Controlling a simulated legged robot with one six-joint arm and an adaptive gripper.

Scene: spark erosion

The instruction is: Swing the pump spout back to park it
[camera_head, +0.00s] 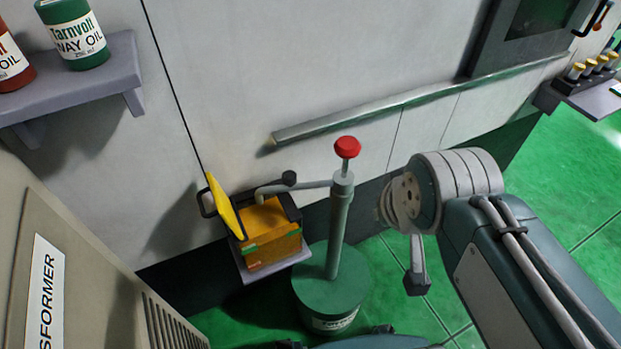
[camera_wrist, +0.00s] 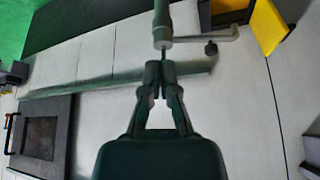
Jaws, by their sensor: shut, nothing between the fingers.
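The pump (camera_head: 338,235) stands upright on a green drum (camera_head: 318,285), with a red knob (camera_head: 347,147) on top. Its spout (camera_head: 308,186) points left from the column top, with a dark knob (camera_head: 289,178) near its outer end. The bent tip is over the open orange box (camera_head: 268,240). In the wrist view, the pump column (camera_wrist: 162,22) enters from the top and the spout (camera_wrist: 200,38) runs right. My gripper (camera_wrist: 160,68) is shut and empty, lined up with the column's end in that picture. Whether they touch is unclear. The red knob is not visible there.
The yellow lid (camera_head: 225,206) stands raised beside the box. A rail (camera_head: 375,110) runs along the machine wall behind the pump. A shelf (camera_head: 115,70) with oil cans is at upper left, and a beige transformer cabinet (camera_head: 70,225) at lower left. Green floor is open at right.

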